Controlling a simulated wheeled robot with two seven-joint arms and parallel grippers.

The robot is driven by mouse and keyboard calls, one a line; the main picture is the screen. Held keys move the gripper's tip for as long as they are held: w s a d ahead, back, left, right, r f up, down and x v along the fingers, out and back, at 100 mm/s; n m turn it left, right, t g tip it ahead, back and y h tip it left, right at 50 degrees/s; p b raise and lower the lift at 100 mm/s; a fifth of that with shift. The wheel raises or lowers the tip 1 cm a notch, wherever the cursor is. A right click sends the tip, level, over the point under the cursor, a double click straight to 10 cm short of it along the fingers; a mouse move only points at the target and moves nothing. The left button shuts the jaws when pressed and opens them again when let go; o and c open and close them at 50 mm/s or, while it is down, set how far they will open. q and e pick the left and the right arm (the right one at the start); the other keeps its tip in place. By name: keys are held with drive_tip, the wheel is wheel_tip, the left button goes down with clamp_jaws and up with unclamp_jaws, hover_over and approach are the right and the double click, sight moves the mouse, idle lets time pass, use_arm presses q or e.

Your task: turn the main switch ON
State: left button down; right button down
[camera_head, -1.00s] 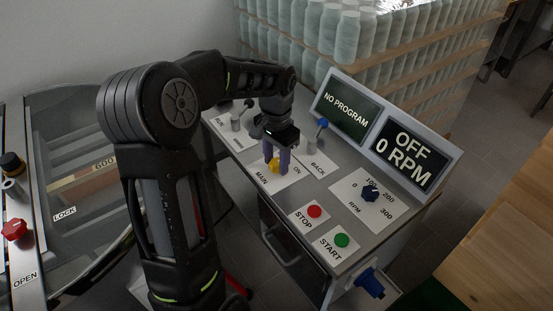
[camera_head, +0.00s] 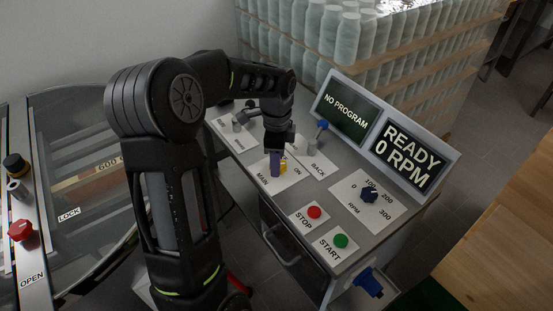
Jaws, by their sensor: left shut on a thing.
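The yellow main switch (camera_head: 283,168) sits on a white plate (camera_head: 265,180) marked MAIN and ON, on the grey control panel. My left gripper (camera_head: 277,170) points down over it, with its fingers shut on the switch and hiding part of it. The right-hand display (camera_head: 408,155) reads READY and 0 RPM. The left-hand display (camera_head: 346,112) reads NO PROGRAM. My right gripper is not in view.
A blue-tipped lever (camera_head: 321,127) stands close behind the switch. A red STOP button (camera_head: 314,212), green START button (camera_head: 340,241) and dark blue RPM knob (camera_head: 369,194) lie to the front right. Wrapped bottles (camera_head: 345,40) stand behind.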

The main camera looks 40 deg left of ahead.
use_arm(q)
drive_tip(key=shift+w+m, duration=0.1)
drive_tip(key=shift+m, duration=0.6)
drive_tip(key=c, duration=0.8)
unclamp_jaws()
drive_tip(key=shift+r, duration=0.1)
wheel_tip(320, 180, up, 8)
drive_tip(key=shift+f, duration=0.15)
drive_tip(key=shift+f, duration=0.1)
